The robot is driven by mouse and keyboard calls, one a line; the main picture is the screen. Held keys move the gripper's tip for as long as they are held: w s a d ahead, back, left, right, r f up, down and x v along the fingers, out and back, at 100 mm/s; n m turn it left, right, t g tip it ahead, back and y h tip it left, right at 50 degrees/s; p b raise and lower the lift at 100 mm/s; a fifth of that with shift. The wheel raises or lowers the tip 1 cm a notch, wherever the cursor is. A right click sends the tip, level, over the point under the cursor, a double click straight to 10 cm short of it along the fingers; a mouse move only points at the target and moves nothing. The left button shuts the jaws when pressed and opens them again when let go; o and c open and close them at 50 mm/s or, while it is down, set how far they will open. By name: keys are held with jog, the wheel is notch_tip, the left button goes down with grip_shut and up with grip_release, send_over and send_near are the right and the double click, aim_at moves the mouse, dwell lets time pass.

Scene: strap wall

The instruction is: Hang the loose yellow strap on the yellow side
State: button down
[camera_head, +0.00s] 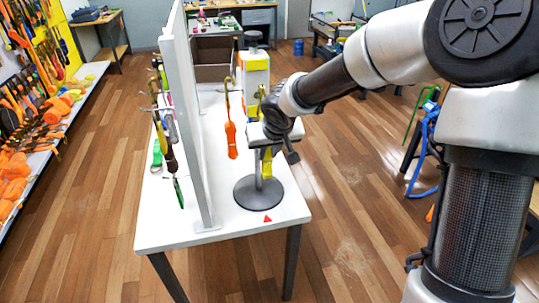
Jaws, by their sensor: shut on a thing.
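The loose yellow strap (267,165) hangs down below my gripper, in front of the stand's post. A bit of yellow also shows just above the gripper. My gripper (268,132) is shut on the strap beside the grey stand (259,193), which has a round base on the white table. The arm and gripper hide the strap's upper part and the top of the stand. A white upright panel (188,120) splits the table. An orange strap (231,135) hangs on the panel's right side. Several straps (168,145) hang on its left side. I cannot tell which side is the yellow one.
A white and yellow box-like thing (256,68) with a dark top stands at the table's far end, near a brown box (212,73). A red triangle (267,219) marks the white table (240,226). Tool shelves line the left. The wooden floor around the table is clear.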

jog(key=shift+w+a, duration=0.15)
jog(key=shift+w, duration=0.4)
jog(key=shift+w+a+f+b, duration=0.2)
jog(key=shift+w+f+b, duration=0.45)
jog(key=shift+b, duration=0.15)
jog(key=c, duration=1.5)
grip_release()
